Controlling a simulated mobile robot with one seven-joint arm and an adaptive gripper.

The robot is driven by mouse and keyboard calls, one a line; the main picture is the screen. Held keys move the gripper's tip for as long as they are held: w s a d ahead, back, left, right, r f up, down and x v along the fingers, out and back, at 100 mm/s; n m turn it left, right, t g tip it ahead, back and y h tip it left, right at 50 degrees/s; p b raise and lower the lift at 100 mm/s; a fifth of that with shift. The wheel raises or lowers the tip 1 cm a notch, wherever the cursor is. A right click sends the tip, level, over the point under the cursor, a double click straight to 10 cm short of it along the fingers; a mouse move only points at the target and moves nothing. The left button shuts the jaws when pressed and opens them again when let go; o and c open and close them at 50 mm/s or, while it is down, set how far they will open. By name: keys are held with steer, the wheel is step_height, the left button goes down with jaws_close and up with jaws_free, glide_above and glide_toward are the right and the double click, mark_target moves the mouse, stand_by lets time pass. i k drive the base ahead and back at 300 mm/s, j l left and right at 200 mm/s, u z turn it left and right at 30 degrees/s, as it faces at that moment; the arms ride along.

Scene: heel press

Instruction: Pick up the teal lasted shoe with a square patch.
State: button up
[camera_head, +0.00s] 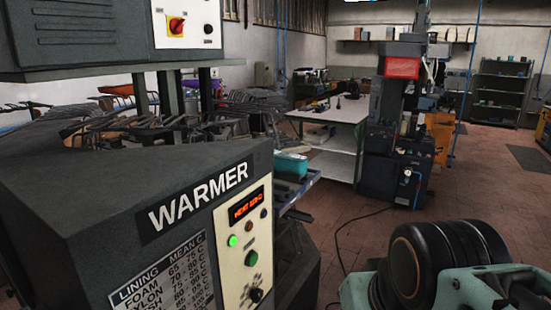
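I cannot make out a teal lasted shoe with a square patch in this view. A small teal box-like thing (290,165) sits behind the warmer, near the middle; I cannot tell what it is, and no square patch shows on it. Black and mint-green links of my own arm fill the bottom right corner. My gripper's fingers do not show.
A large dark machine marked WARMER (150,215) fills the left foreground, with a lit display and green lamp. A white-topped table (335,112) and a tall press-like machine (395,165) stand further back. A cable (345,230) crosses the brick-tiled floor (450,190). Shelves (500,90) stand at the far right.

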mark_target(297, 164)
steer(key=i+l+u, duration=0.1)
steer(key=i+l, duration=1.05)
steer(key=l, duration=0.25)
steer(key=j+u, duration=0.05)
